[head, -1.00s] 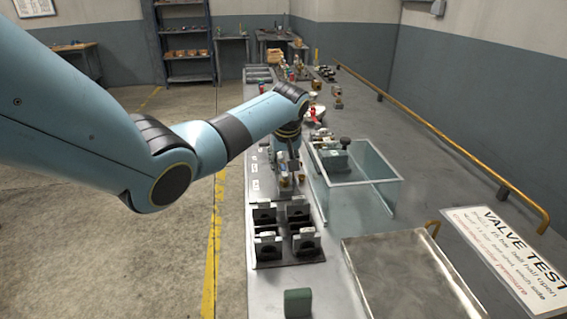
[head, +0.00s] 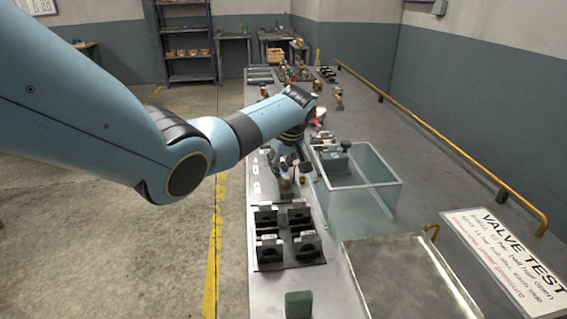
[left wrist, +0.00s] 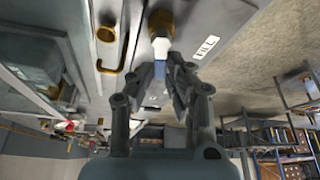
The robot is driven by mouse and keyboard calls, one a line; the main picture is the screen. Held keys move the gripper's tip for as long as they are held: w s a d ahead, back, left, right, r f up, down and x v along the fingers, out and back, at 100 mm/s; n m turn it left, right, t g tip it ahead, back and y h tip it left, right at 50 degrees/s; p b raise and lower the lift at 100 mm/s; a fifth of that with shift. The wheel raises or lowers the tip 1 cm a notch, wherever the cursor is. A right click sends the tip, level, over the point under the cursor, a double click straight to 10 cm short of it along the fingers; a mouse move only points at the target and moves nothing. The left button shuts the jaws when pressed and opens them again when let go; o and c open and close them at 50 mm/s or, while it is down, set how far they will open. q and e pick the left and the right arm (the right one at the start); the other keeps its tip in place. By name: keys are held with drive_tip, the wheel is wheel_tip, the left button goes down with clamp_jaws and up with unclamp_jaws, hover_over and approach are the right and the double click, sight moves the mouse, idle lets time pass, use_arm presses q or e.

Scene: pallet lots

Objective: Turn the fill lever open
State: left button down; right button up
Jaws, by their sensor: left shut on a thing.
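The fill lever (left wrist: 160,55) shows in the left wrist view as a small pale and blue handle below a brass fitting (left wrist: 161,20), beside a white label (left wrist: 207,47) reading FILL. My left gripper (left wrist: 163,72) is shut on the lever, with its fingertips at the blue part. In the head view my left gripper (head: 297,163) is over the bench, just left of the clear tank, and its arm and wrist hide most of the lever there. My right gripper is not in view.
The clear tank (head: 375,200) stands close to the right of my left gripper. Black clamp blocks (head: 268,250), a metal tray (head: 405,275) and a green block (head: 298,304) are nearer. A VALVE TEST sign (head: 505,255) and yellow rail (head: 450,150) lie right.

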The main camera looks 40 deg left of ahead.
use_arm(q)
drive_tip(key=n, duration=0.1)
drive_tip(key=n+g, duration=0.1)
drive_tip(key=n, duration=0.1)
drive_tip(key=shift+s+a, duration=0.1)
drive_tip(key=shift+s, duration=0.2)
drive_tip(key=n, duration=0.1)
drive_tip(key=s+n+g, duration=0.1)
drive_tip(key=n, duration=0.1)
drive_tip(key=shift+n+g+y, duration=0.3)
drive_tip(key=n+b, duration=0.1)
drive_tip(key=n, duration=0.1)
drive_tip(key=s+n+g+b, duration=0.1)
drive_tip(key=n, duration=0.1)
drive_tip(key=shift+s+g, duration=0.1)
drive_tip(key=shift+g, duration=0.2)
drive_tip(key=shift+s+d+n+g+h+b, duration=0.2)
drive_tip(key=shift+n+h+b, duration=0.15)
drive_tip(key=shift+n, duration=0.35)
drive_tip(key=shift+s+d+n+g+h+b, duration=0.15)
drive_tip(key=shift+n+h+b, duration=0.15)
drive_tip(key=shift+n, duration=0.4)
drive_tip(key=shift+s+d+n+g+h+b, duration=0.15)
drive_tip(key=shift+d+n+h+b, duration=0.15)
drive_tip(key=shift+n, duration=0.4)
drive_tip(key=shift+w+a, duration=0.1)
drive_tip(key=c, duration=1.6)
unclamp_jaws()
drive_tip(key=v, duration=1.2)
